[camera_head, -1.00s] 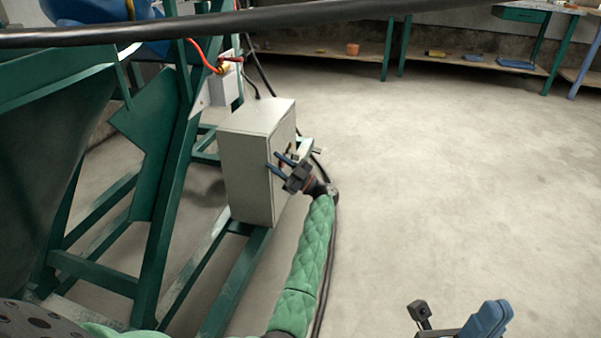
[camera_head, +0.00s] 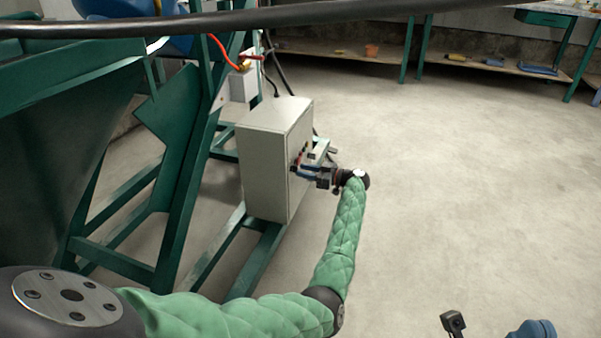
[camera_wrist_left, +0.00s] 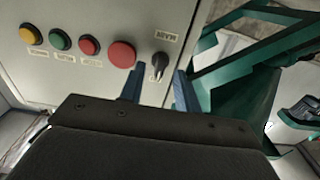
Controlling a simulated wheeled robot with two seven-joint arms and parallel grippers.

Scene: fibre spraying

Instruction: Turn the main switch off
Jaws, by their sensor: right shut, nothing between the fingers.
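The main switch (camera_wrist_left: 158,66) is a dark rotary knob on the front of a grey control box (camera_head: 262,160), beside a label reading MAIN, upside down in the left wrist view. My left gripper (camera_wrist_left: 159,88) is open, with its two blue fingers apart on either side of the knob. I cannot tell whether either finger touches it. In the head view my left gripper (camera_head: 303,171) is at the box's right-hand face, where the fingers hide part of the controls. My right gripper (camera_head: 530,330) shows only partly at the bottom edge, shut and away from the box.
A large red button (camera_wrist_left: 122,54) sits right beside the switch, with smaller red (camera_wrist_left: 89,45), green (camera_wrist_left: 60,39) and yellow (camera_wrist_left: 31,33) buttons further left. A green steel frame (camera_head: 185,180) stands left of the box. The floor (camera_head: 450,190) to the right is clear.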

